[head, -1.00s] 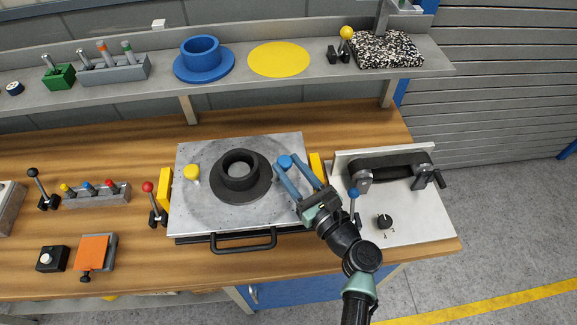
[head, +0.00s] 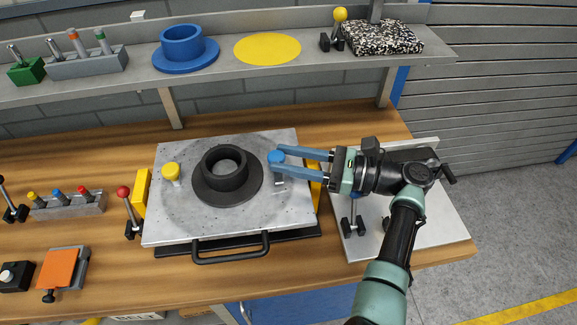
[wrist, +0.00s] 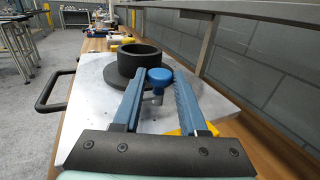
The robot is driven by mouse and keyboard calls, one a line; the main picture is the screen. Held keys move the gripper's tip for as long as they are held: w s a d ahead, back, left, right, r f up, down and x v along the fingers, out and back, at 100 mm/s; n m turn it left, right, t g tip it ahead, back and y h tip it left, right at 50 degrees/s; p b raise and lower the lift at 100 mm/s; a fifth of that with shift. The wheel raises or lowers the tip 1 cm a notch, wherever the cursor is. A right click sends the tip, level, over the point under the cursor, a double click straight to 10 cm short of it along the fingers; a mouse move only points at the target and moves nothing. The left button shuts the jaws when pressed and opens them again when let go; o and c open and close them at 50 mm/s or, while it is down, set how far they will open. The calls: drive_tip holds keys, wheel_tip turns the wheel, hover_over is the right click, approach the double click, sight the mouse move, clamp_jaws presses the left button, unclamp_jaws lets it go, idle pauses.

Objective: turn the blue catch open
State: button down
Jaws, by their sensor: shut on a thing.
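The blue catch (head: 276,157) is a round blue knob on a short grey stem, at the right side of the grey speckled plate (head: 215,225). My gripper (head: 279,159) reaches in from the right with its long blue fingers nearly level and is shut on the blue catch. In the wrist view the blue catch (wrist: 159,76) shows between the far ends of the two fingers. The fingers hide part of its stem and base. A yellow catch (head: 171,171) stands at the plate's left side.
A black flanged ring (head: 226,190) sits mid-plate, left of my fingers. A black handle (head: 231,254) runs along the plate's front. A blue-tipped lever (head: 352,222) stands under my wrist. A shelf (head: 290,78) with parts runs behind the bench.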

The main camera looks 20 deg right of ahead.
drive_tip(key=shift+w, duration=0.1)
idle(0.4)
drive_tip(key=shift+c, duration=2.4)
unclamp_jaws()
drive_tip(key=b+v, duration=0.3)
drive_tip(key=v, duration=1)
drive_tip(key=shift+w+d, duration=0.1)
drive_tip(key=shift+r, duration=0.1)
